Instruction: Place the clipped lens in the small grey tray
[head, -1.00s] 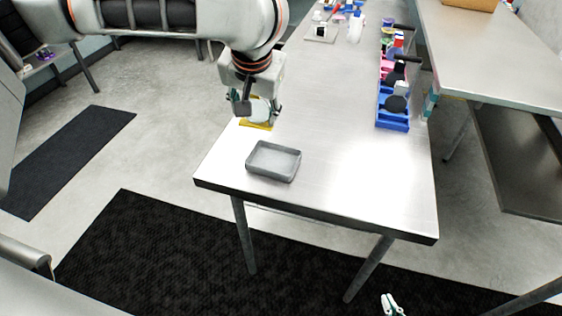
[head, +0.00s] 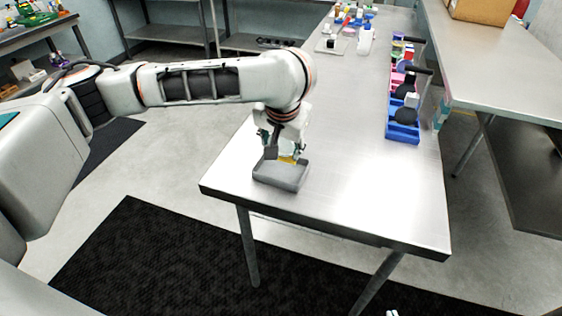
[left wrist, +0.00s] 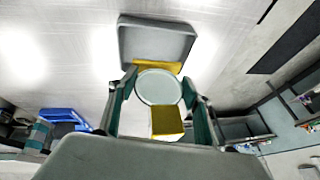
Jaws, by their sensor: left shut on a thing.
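The clipped lens is a pale round disc (left wrist: 159,88) with yellow clip parts (left wrist: 166,123). My left gripper (left wrist: 158,80) is shut on it, one finger on each side. In the head view my left gripper (head: 283,150) is at the back of the small grey tray (head: 280,179), with a bit of the lens's yellow (head: 287,159) showing. The tray (left wrist: 157,43) is empty where it shows; the yellow clip overlaps its near rim in the wrist view. The height of the lens above the tray is unclear. Only a sliver of my right gripper (head: 393,313) shows at the bottom edge.
The tray sits near the front left corner of the metal table (head: 350,190). Bottles and small parts lie at the far end. The table between is clear.

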